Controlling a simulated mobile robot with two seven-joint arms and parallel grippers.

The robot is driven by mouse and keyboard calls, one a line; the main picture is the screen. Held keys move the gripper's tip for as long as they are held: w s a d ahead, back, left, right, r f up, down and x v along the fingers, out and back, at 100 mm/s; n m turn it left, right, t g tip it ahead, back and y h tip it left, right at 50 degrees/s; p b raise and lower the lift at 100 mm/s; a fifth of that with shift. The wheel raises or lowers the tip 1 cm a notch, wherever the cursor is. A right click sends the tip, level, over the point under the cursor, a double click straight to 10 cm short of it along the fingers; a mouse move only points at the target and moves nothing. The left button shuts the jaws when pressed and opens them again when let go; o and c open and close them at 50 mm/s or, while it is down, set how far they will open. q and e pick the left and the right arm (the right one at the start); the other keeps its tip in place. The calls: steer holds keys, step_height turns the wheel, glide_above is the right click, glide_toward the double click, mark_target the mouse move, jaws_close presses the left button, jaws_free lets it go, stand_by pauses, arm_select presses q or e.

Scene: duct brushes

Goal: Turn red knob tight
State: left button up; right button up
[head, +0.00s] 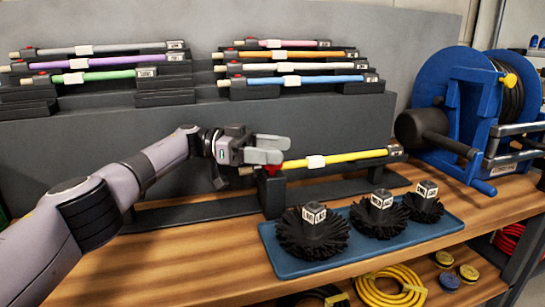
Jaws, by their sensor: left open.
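The red knob (271,168) sits at the top of a dark clamp post (272,195), under the left end of a yellow rod (340,158). The knob is small in the head view and partly hidden by my gripper. The yellow rod lies level in the dark stand and carries a white label. My left gripper (282,149) comes in from the left and hovers just above and in front of the knob and the rod's left end. Its fingers are open and point right. I cannot tell whether they touch the knob. My right gripper is out of view.
A blue tray (447,225) with black round brushes lies in front of the stand. More coloured rods rest on the dark rack (300,120) behind. A blue hose reel (450,80) stands at the right. The wooden bench (190,262) is clear at front left.

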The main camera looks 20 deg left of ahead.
arm_select(q)
step_height(320, 180, up, 18)
steer(key=p, duration=0.7)
